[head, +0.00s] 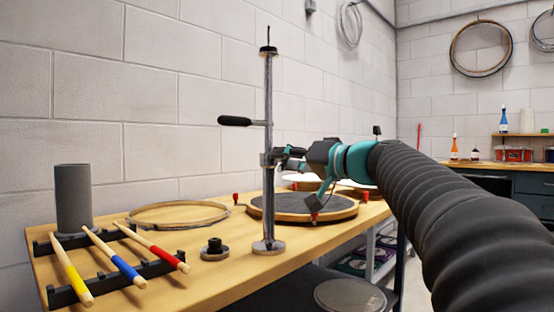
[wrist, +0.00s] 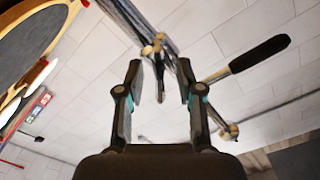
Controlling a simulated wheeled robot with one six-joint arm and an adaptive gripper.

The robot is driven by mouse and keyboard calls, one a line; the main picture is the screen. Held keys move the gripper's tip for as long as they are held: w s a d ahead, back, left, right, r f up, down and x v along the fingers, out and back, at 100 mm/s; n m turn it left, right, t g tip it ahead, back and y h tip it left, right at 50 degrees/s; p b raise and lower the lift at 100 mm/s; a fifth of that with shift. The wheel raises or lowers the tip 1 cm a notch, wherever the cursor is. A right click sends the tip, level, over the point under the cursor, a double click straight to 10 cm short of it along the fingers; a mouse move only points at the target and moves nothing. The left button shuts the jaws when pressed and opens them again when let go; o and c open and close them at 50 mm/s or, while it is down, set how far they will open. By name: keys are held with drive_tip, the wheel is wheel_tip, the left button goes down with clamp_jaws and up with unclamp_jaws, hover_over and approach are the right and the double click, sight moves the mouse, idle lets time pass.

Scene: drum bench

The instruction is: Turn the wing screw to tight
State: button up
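A chrome stand (head: 269,200) rises upright from the bench, with a collar (head: 267,159) partway up. My gripper (head: 285,158) reaches in from the right at the collar's height, its fingertips close to the collar. In the wrist view my gripper (wrist: 160,72) has its two fingers spread apart. The small metal wing screw (wrist: 157,50) shows between and just beyond the fingertips, in front of the pole. A gap shows on both sides of it, and I see no clear contact. In the head view the screw is too small and covered to make out.
A black-handled lever (head: 236,121) sticks out left from the pole above the collar. A round drum pad (head: 303,207) lies behind the stand. Drumsticks on a rack (head: 72,295), a grey cylinder (head: 73,198), a hoop (head: 180,214) and a small black knob (head: 215,248) stand left.

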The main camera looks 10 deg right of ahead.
drive_tip(key=shift+c, duration=0.2)
clamp_jaws()
